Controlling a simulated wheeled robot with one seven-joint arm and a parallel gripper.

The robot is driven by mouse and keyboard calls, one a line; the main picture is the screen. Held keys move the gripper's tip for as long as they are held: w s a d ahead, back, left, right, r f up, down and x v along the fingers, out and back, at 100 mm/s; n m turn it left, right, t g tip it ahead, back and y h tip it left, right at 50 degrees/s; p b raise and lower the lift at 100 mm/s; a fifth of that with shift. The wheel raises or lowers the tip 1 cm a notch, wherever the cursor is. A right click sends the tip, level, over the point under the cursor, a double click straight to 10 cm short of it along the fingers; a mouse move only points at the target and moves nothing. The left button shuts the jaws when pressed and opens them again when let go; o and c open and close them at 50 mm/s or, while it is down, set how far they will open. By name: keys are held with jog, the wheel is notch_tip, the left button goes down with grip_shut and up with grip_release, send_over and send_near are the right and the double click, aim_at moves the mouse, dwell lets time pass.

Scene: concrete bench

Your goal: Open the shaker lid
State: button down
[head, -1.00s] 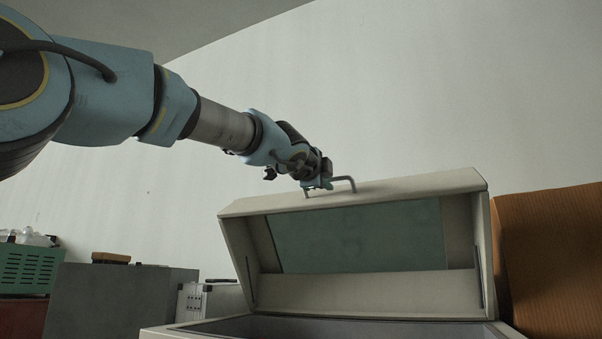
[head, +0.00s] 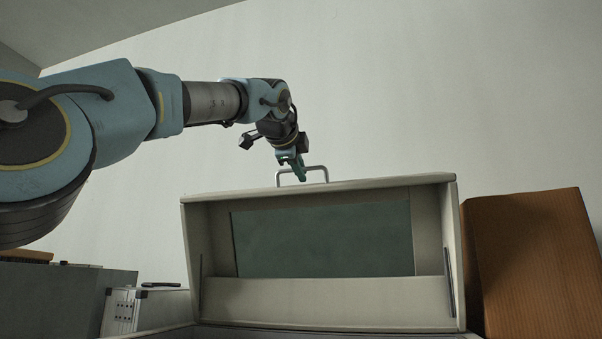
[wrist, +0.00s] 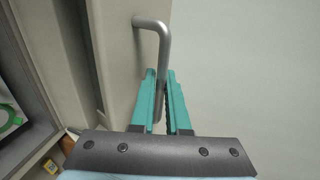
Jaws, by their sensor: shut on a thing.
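The shaker lid (head: 330,311) is a cream box-shaped cover with a dark greenish window (head: 322,240). It stands raised and tilted back in the head view, its inner side facing me. A grey metal bar handle (head: 318,168) sits on its top edge. In the wrist view the handle (wrist: 152,24) runs down between the teal fingers. My gripper (head: 293,165) is shut on the handle; in the wrist view the fingers (wrist: 164,88) lie on both sides of the bar. The shaker's body below the lid is mostly out of view in the head view.
A brown wooden box (head: 532,265) stands close to the lid's right side. A grey block (head: 55,305) and a silver case (head: 145,311) stand at the left.

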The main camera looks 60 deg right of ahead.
jog(key=c, duration=0.9)
grip_release()
jog(key=b+v, duration=0.4)
jog(key=v, duration=0.7)
jog(key=shift+w, duration=0.1)
